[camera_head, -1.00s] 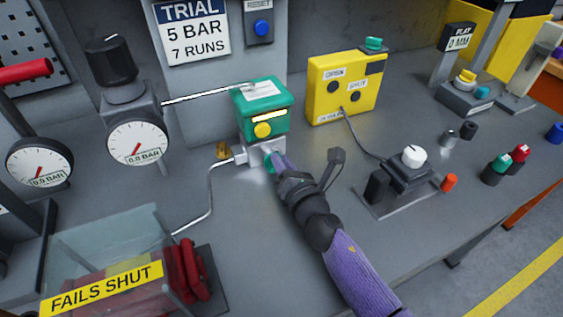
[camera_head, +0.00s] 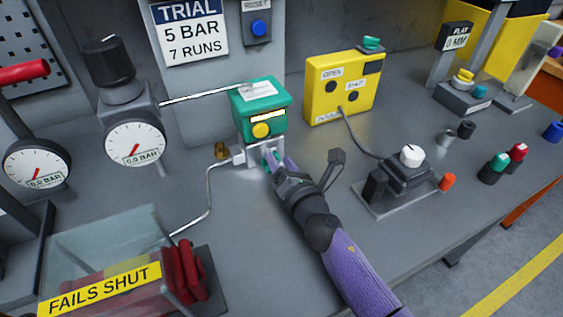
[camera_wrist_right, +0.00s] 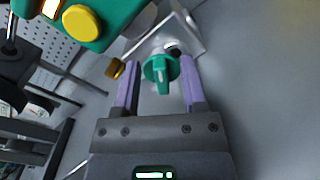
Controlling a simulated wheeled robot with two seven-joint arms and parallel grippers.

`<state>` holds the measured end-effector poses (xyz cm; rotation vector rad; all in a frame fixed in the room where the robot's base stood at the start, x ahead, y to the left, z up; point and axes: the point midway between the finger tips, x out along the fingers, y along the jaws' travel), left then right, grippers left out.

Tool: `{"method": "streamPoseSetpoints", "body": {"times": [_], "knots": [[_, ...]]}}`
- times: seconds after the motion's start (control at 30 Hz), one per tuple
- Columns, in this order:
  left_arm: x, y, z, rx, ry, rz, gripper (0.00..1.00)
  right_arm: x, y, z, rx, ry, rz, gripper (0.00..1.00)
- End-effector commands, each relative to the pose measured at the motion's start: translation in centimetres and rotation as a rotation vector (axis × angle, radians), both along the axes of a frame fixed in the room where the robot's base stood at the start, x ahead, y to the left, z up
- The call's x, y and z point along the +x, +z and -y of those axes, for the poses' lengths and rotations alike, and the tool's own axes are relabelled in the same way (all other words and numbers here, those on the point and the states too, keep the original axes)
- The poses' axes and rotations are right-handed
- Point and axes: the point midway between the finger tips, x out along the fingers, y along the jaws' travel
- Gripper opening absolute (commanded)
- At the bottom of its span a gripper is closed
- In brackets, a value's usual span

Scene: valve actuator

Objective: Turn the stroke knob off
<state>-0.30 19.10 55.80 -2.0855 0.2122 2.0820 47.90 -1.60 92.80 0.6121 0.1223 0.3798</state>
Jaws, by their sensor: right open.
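A small green knob (camera_wrist_right: 160,70) with a flat grip sits on a pale metal block below a green box (camera_head: 261,108). No label reading "stroke" is legible on it. My right gripper (camera_head: 271,160) reaches this knob from the front. In the right wrist view, its two purple fingers (camera_wrist_right: 158,84) are open, one on each side of the knob. I cannot tell whether either finger touches it. The green box carries a round yellow button (camera_head: 262,130) and a lit yellow strip. My left gripper is not in view.
A thin pipe with a brass fitting (camera_head: 221,151) runs left of the block. A yellow box (camera_head: 343,88) and a black unit with a white knob (camera_head: 410,155) stand to the right. Gauges (camera_head: 134,143) and a clear-covered box (camera_head: 105,245) stand to the left.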

Motion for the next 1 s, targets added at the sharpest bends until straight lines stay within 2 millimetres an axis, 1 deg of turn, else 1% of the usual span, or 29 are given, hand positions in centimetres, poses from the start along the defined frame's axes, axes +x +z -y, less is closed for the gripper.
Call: {"method": "streamPoseSetpoints", "body": {"times": [0.13, 0.23, 0.37, 0.5, 0.63, 0.8, 1.0], "knots": [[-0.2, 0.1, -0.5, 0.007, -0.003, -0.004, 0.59, -0.2, 0.0, 0.1, 0.0, 0.0, 0.0, 0.54], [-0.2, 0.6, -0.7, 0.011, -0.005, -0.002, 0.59, -1.3, 0.1, 0.6, -0.001, 0.0, -0.001, 0.54], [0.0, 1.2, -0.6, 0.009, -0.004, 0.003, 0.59, -3.8, 0.1, 1.6, -0.001, 0.0, -0.001, 0.54], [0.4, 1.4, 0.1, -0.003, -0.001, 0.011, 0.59, -6.5, 0.0, 2.7, -0.001, 0.0, -0.001, 0.54], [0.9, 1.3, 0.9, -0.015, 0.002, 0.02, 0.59, -8.2, -0.1, 3.4, -0.001, -0.001, -0.002, 0.54], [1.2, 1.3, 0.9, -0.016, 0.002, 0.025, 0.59, -9.1, 0.0, 3.8, -0.001, 0.0, 0.0, 0.54], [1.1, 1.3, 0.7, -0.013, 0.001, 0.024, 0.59, -9.2, 0.0, 3.8, -0.001, 0.0, 0.0, 0.54]]}}
